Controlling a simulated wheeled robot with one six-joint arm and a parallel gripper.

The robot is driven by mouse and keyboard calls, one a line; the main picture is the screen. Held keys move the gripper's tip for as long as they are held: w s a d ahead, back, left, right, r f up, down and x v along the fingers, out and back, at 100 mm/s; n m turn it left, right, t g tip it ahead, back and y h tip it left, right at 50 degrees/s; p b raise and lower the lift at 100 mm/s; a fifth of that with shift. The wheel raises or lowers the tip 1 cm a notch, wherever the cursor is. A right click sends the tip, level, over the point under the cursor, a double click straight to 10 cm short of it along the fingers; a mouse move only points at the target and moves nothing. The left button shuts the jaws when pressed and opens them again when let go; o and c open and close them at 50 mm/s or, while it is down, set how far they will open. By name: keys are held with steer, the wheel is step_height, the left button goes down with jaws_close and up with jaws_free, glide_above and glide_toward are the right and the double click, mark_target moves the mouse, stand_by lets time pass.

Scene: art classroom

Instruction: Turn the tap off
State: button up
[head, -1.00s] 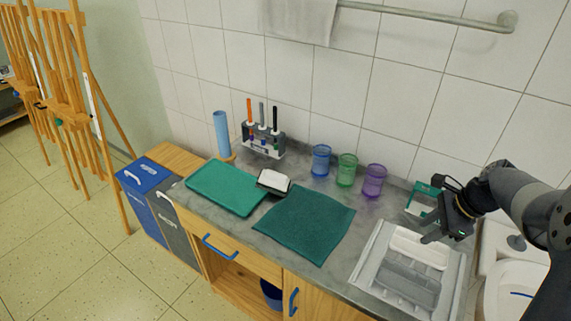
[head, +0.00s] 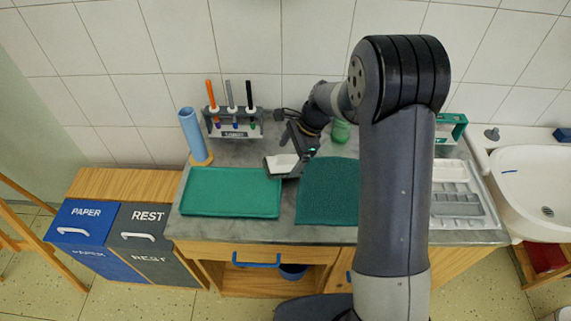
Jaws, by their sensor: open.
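The white sink (head: 530,195) is at the right edge of the head view, with its drain showing in the basin. A small grey knob (head: 491,133) stands on its back left rim; I cannot tell whether it is the tap's handle. No spout or running water can be made out. My gripper (head: 290,148) is open, well left of the sink, above the counter beside a white and black block (head: 281,164). I cannot tell whether it touches the block. My arm covers part of the counter between the gripper and the sink.
A green tray (head: 230,192) and a dark teal cloth (head: 328,192) lie on the counter. A pen rack (head: 233,130), a blue cylinder (head: 192,130) and a green cup (head: 341,131) stand behind. A grey divided tray (head: 455,200) lies left of the sink. Two bins stand at left.

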mark_target(285, 156)
steer(key=shift+a+f, duration=1.1)
steer(key=shift+f, duration=0.1)
steer(key=shift+a+f+p, duration=0.15)
steer(key=shift+f+p, duration=0.15)
steer(key=shift+f, duration=0.3)
steer(key=shift+c, duration=0.4)
steer(key=c, duration=1.1)
steer(key=shift+r, duration=0.2)
